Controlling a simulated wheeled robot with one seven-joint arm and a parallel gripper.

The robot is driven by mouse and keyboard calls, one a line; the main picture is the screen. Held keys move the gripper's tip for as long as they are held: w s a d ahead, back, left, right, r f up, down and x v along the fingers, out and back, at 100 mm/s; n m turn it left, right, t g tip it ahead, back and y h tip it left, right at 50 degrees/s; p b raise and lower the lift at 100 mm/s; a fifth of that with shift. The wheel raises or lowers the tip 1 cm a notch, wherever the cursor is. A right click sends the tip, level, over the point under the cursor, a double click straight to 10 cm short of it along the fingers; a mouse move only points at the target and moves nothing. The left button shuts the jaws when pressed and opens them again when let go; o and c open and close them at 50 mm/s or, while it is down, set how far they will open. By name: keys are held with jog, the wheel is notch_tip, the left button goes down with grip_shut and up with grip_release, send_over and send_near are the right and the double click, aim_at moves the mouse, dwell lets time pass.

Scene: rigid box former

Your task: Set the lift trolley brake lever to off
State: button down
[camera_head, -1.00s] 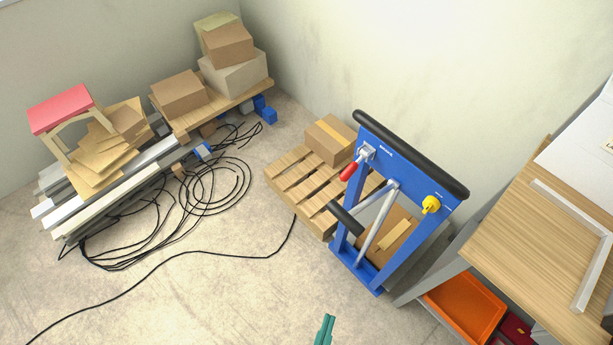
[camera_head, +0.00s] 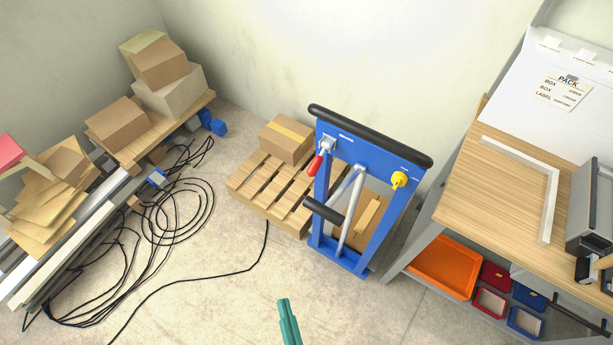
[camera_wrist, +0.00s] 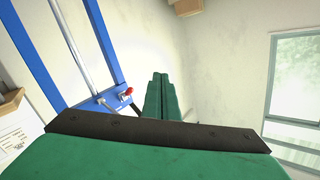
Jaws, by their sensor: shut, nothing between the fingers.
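The blue lift trolley (camera_head: 372,240) stands upright with a black push bar (camera_head: 370,137) on top. A lever with a red grip (camera_head: 315,165) sits on a grey bracket at its upper left, the grip hanging down and slightly left. A yellow knob (camera_head: 399,180) is at its upper right. The labels beside them are too small to read. My gripper (camera_head: 284,304), with green fingers, is shut and empty, apart from the trolley and nearer to me. In the wrist view my fingers (camera_wrist: 160,78) point past the trolley frame (camera_wrist: 90,60), with the red grip (camera_wrist: 128,91) just left of them.
A black-ended bar (camera_head: 323,210) juts from the trolley's front. A pallet (camera_head: 250,190) with a carton stands behind it at left. A workbench (camera_head: 480,190) with bins is close on the right. Black cable (camera_head: 190,279) lies on the floor; the floor before the trolley is otherwise clear.

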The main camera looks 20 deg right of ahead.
aim_at(318, 161)
jog(key=w+d+f+n+h, duration=0.1)
jog(key=w+d+n+h, duration=0.3)
jog(key=w+n+h, duration=0.45)
jog(key=w+d+f+n+h, duration=0.2)
jog(key=w+d+n+h, duration=0.25)
jog(key=w+n, duration=0.6)
jog(key=w+d+f+n+h, duration=0.1)
jog(key=w+d+n+h, duration=0.3)
jog(key=w+n+h, duration=0.55)
jog(key=d+r+n+y, duration=0.2)
jog(key=d+r, duration=0.2)
jog(key=r, duration=0.6)
jog(key=shift+w+d+r+g, duration=0.15)
jog(key=shift+w+r+g, duration=0.2)
jog(key=shift+g, duration=0.05)
jog(key=shift+s, duration=0.1)
